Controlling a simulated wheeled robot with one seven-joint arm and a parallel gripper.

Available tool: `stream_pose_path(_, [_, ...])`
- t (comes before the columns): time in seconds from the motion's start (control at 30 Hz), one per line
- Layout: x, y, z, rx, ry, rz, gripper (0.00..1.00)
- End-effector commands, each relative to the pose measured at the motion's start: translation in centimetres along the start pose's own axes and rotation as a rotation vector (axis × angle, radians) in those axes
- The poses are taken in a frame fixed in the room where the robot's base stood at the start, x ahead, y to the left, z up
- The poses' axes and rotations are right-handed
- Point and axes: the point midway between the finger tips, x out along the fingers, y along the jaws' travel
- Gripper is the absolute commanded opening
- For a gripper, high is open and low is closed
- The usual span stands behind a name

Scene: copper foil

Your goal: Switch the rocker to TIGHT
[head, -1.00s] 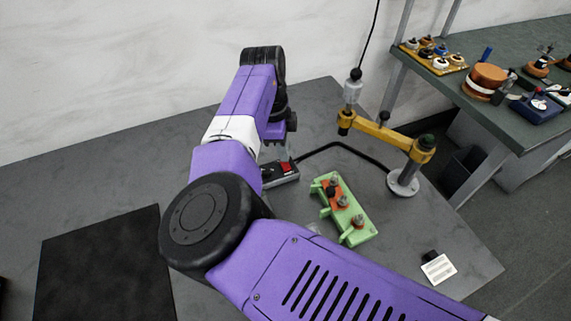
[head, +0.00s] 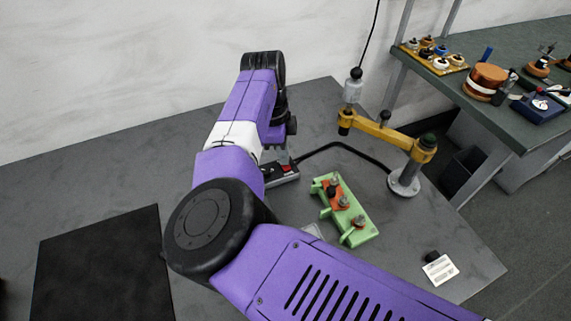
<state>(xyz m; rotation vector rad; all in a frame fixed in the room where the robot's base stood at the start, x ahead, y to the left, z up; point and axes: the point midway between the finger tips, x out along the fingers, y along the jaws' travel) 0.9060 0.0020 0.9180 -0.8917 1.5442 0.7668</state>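A small dark control box (head: 284,179) with a grey rim lies on the grey table, just right of my arm. A bit of red (head: 290,168), which looks like the rocker, shows on its top. My gripper (head: 282,158) points down right over the box, at the red part, and covers some of it. I cannot tell whether it touches the rocker. The fingers are small and partly hidden by my arm, so their opening does not show. The TIGHT marking and the rocker's tilt are too small to read.
A green fixture (head: 353,226) with orange and grey parts lies in front of the box. A white label card (head: 440,270) is at the right edge, a black mat (head: 105,265) at left.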

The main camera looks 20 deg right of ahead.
Motion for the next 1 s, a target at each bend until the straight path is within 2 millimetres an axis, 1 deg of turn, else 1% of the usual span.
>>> stream_pose_path(0.1, [0.2,0.0,0.0,0.000,0.001,0.001,0.00])
stream_pose_path(0.23, [-0.3,0.0,-0.1,0.000,0.001,0.001,0.00])
stream_pose_path(1.0, [-5.9,0.0,-0.9,0.000,0.001,0.000,0.00])
